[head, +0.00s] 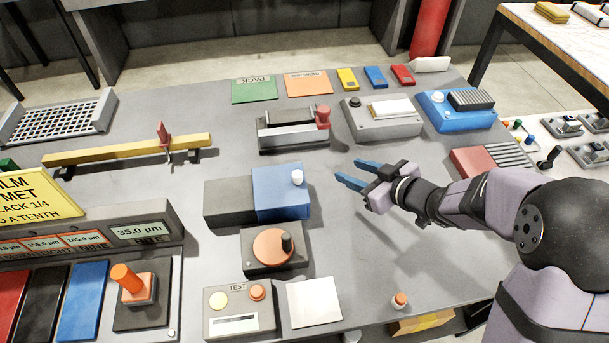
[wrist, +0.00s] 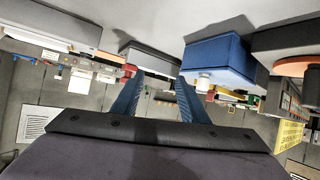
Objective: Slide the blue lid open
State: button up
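The blue lid (head: 280,205) sits over the right part of a dark grey box (head: 228,204) in the middle of the table. A white knob (head: 297,177) stands on the lid near its right edge. My gripper (head: 352,173) is to the right of the lid, apart from it, its two blue fingers spread with nothing between them. In the wrist view the blue lid (wrist: 218,58) and the white knob (wrist: 204,84) show to the right of my gripper (wrist: 158,84). The box's interior is hidden.
A box with an orange dial (head: 272,246) stands just in front. A white square (head: 314,302) and a test box (head: 238,311) lie nearer. Bare tabletop (head: 360,240) lies right of the lid.

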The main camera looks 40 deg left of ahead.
aim_at(302, 176)
jog(key=s+a+n+g, duration=0.1)
jog(key=s, duration=0.1)
jog(key=s+a+n+g+y, duration=0.1)
jog(key=s+a, duration=0.1)
jog(key=s+a+g, duration=0.2)
jog(key=s, duration=0.1)
jog(key=shift+a+n+y, duration=0.1)
jog(key=shift+n+y, duration=0.3)
jog(key=shift+p+x, duration=0.95)
jog(key=shift+x, duration=2.65)
grip_shut()
